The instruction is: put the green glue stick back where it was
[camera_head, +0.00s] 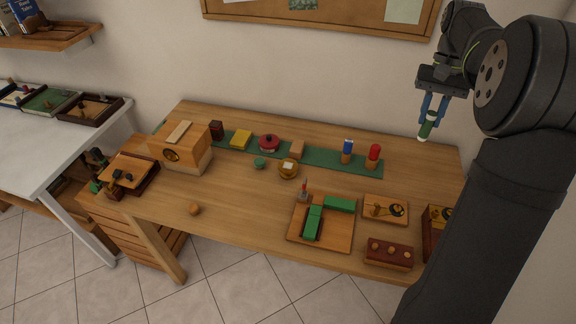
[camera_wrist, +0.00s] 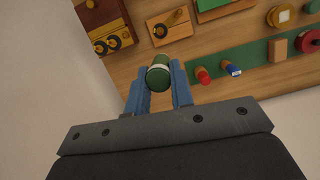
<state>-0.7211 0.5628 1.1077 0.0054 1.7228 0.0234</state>
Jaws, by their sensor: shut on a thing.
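The green glue stick (camera_head: 427,129) has a green body and a pale end. My gripper (camera_head: 432,111) is shut on it and holds it in the air above the right end of the wooden table, roughly upright with a slight tilt. In the wrist view the stick (camera_wrist: 158,74) sits between the two blue fingers of my gripper (camera_wrist: 160,90). On the green strip (camera_head: 325,160) a blue-topped stick (camera_head: 347,150) and a red-topped stick (camera_head: 373,155) stand upright at the right end. Both also show in the wrist view, the red one (camera_wrist: 202,75) and the blue one (camera_wrist: 231,69).
Along the strip are an orange block (camera_head: 297,148), a red pot (camera_head: 269,143) and a yellow block (camera_head: 241,139). In front lie a wooden board with green bars (camera_head: 335,235), a latch board (camera_head: 386,209) and a dark red block (camera_head: 388,253). Bare tabletop (camera_head: 415,175) lies right of the strip.

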